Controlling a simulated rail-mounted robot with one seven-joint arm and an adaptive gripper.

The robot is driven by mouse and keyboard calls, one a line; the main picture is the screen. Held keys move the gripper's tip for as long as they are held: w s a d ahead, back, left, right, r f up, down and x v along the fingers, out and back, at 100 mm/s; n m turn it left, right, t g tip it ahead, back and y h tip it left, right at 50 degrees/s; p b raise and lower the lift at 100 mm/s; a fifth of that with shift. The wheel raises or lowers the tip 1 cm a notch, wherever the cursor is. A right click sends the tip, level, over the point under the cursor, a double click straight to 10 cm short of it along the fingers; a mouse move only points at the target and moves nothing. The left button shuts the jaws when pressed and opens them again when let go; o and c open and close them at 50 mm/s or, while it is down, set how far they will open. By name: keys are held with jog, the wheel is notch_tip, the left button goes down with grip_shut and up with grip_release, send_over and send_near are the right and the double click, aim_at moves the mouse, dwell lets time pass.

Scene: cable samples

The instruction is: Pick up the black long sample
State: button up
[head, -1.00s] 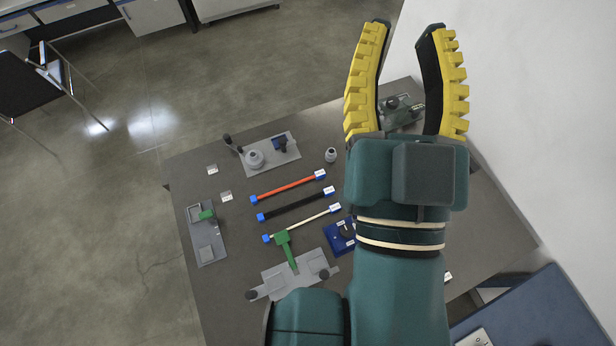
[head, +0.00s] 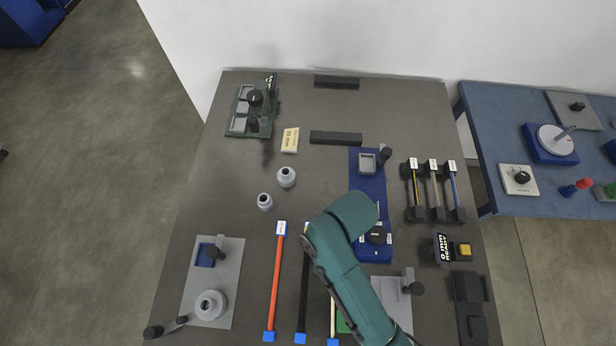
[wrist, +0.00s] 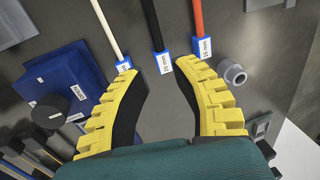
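The long black sample (head: 304,285) lies on the table between the orange-red sample (head: 276,285) and the white sample (head: 333,315). Its blue end cap (head: 300,338) shows at the bottom of the head view; my arm partly covers its other end. In the wrist view, the black sample (wrist: 152,25) runs up from a labelled blue-and-white end (wrist: 161,65). My gripper (wrist: 160,76) is open and empty, its yellow fingers either side of that end in the picture. The height gap to the sample is unclear. In the head view my gripper is hidden.
A blue fixture (head: 370,190) stands right of the samples, and a grey fixture plate (head: 228,290) stands left. Two grey round pieces (head: 286,177) (head: 265,202) stand above the orange-red sample. A rack of thin cables (head: 434,190) is at right.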

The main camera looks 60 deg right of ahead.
jog(key=b+x, duration=0.1)
jog(key=x, duration=0.4)
jog(key=b+x, duration=0.1)
jog(key=x, duration=0.5)
jog(key=s+b+x, duration=0.1)
jog(key=x, duration=0.5)
jog(key=shift+s+a, duration=0.1)
jog(key=shift+a, duration=0.15)
grip_shut()
